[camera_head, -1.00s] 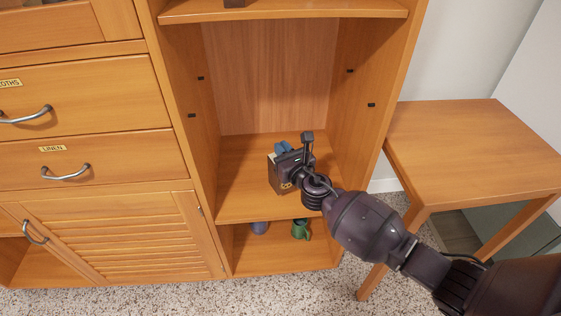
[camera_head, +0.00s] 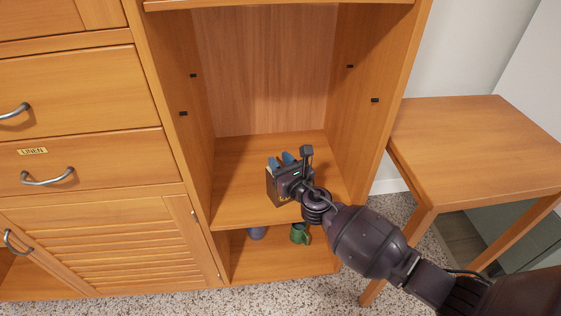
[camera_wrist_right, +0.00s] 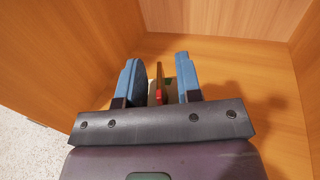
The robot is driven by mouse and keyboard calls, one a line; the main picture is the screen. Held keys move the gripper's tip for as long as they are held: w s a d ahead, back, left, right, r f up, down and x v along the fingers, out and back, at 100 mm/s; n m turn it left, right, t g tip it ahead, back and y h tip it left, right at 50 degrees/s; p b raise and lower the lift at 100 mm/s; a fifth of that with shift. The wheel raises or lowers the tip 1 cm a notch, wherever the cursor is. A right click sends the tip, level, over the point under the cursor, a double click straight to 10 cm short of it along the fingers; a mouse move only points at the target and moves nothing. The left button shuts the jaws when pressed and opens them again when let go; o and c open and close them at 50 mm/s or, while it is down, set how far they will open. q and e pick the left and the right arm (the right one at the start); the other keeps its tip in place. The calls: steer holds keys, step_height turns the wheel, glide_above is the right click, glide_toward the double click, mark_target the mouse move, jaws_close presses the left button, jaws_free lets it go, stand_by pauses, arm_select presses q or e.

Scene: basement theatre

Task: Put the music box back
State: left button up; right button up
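My right gripper (camera_head: 282,160) reaches into the open cabinet, low over its middle shelf (camera_head: 240,175). In the right wrist view its two blue fingers (camera_wrist_right: 159,80) stand apart. Between them is a small thing with a red part and an olive-green part (camera_wrist_right: 158,92), probably the music box; only a sliver of it shows. The fingers hide its sides, and I cannot tell whether they touch it. In the head view the gripper body hides it. My left gripper is not in view.
A green mug (camera_head: 300,233) and a bluish cup (camera_head: 257,232) stand on the lower shelf. A wooden table (camera_head: 480,150) stands at the right. The middle shelf is otherwise bare.

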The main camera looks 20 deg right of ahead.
steer(key=shift+r, duration=0.2)
arm_select(q)
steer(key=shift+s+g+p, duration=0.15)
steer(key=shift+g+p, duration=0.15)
steer(key=shift+p, duration=0.45)
arm_select(e)
steer(key=s+d, duration=0.1)
steer(key=s, duration=1.1)
steer(key=shift+d, duration=0.2)
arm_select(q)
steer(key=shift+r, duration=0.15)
arm_select(e)
steer(key=shift+f, duration=0.1)
